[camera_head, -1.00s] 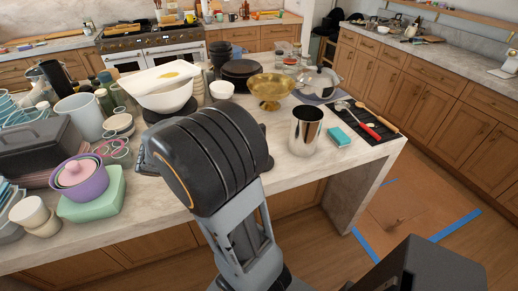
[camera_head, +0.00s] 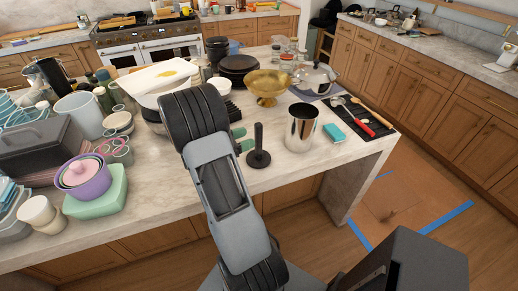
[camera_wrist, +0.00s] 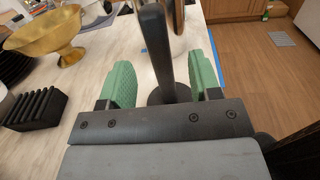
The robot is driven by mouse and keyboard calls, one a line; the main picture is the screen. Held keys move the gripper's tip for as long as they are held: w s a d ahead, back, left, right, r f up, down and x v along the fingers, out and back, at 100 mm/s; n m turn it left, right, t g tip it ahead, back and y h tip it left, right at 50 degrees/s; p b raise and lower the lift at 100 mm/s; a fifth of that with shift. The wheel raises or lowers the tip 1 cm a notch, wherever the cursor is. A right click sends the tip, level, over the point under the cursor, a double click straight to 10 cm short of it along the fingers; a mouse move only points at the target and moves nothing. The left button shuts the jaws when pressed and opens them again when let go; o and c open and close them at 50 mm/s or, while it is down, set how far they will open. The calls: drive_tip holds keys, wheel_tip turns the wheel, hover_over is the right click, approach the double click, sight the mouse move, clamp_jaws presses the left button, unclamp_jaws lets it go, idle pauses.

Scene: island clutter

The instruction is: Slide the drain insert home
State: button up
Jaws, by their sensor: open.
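A black upright post on a round black base (camera_head: 258,157) stands on the island near its front edge; I take it for the drain insert, but its name is not certain. In the wrist view the post (camera_wrist: 155,45) rises between my gripper's green fingers. My gripper (camera_wrist: 163,78) is open, with a gap on both sides of the post. In the head view its green fingers (camera_head: 241,139) show just left of the post. A tall open steel cylinder (camera_head: 301,130) stands to the right of the post; its inside bottom is hidden.
A brass footed bowl (camera_head: 268,86) stands behind. A black ribbed block (camera_wrist: 33,108) lies left of my gripper in the wrist view. A blue sponge (camera_head: 334,132) and a dark mat with utensils (camera_head: 362,118) are at right. Bowls and bins crowd the left; the front edge is mostly clear.

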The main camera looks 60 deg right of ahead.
sight(255, 135)
drive_tip(key=shift+p+x, duration=1)
drive_tip(key=shift+x, duration=1.8)
drive_tip(key=shift+w+f, duration=0.1)
drive_tip(key=shift+f, duration=0.05)
drive_tip(key=shift+c, duration=0.4)
clamp_jaws()
